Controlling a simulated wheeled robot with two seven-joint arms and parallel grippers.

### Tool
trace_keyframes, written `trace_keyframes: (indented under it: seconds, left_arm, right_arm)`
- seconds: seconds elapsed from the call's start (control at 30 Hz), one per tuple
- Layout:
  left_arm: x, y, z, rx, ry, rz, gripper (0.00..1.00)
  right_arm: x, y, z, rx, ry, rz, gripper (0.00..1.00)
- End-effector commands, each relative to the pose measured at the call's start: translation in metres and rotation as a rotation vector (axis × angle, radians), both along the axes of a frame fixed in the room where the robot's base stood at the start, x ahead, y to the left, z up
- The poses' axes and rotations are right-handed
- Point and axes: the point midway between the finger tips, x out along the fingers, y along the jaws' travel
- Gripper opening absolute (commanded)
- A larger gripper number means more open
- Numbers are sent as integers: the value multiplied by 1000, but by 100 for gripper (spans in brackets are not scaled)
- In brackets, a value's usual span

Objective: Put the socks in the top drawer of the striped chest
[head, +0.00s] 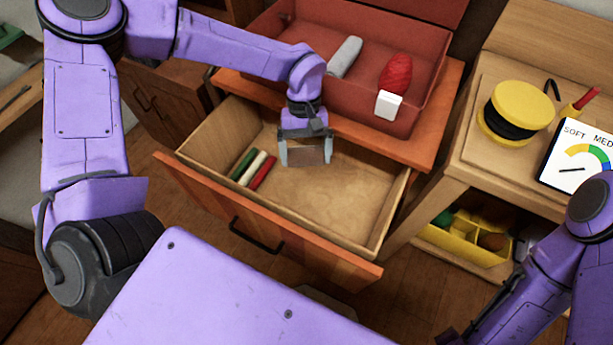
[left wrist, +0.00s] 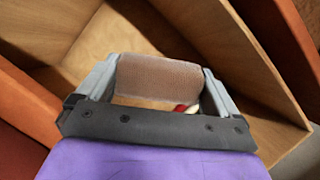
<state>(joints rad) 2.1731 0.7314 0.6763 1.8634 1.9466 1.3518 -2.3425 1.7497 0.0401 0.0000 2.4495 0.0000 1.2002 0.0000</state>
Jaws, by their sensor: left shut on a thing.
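My left gripper (head: 307,160) is shut on a brownish ribbed rolled piece, seemingly a sock (head: 308,151), and holds it over the open drawer. In the left wrist view the brownish sock (left wrist: 158,77) spans the space between both fingers. The drawer (head: 335,205) is pulled out of the orange-brown chest (head: 440,125) and has a striped wooden front with a dark handle. Green, white and red rolls (head: 254,168) lie side by side at its left end; the rest of its floor is bare. My right arm shows at lower right, its gripper out of frame.
A red open case (head: 290,28) on the chest holds a grey roll (head: 345,57), a red bundle (head: 395,73) and a white block (head: 388,105). On the right wooden stand are a yellow-black spool (head: 515,110) and a gauge card (head: 580,155). A yellow bin (head: 465,235) sits below.

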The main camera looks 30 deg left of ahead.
Motion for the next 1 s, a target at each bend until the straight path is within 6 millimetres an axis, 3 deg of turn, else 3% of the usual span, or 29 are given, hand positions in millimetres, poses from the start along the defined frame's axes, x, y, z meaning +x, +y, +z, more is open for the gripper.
trace_keyframes:
  seconds: [0.03, 0.23, 0.37, 0.53, 0.63, 0.8, 1.0]
  left_arm:
    - [-4, -3, -57, 1, 1, 32, 64]
    - [-4, -27, -168, 14, -6, 373, 64]
    - [4, -45, -187, 16, -6, 673, 64]
    - [14, -58, -187, 8, 2, 924, 64]
    - [16, -60, -191, 9, 6, 985, 64]
    - [15, -60, -229, 13, 9, 999, 64]
    - [16, -60, -255, 10, 7, 998, 64]
  right_arm:
    - [-1, 0, -51, 0, 1, 0, 43]
    - [-2, 0, -130, 0, 2, 0, 43]
    - [-2, 0, -139, 1, 1, 0, 43]
    - [-2, 0, -137, 0, 0, 0, 43]
    - [-2, 0, -138, 0, 0, 0, 43]
    - [-2, 0, -145, 0, 0, 0, 43]
    - [-2, 0, -148, 0, 0, 0, 43]
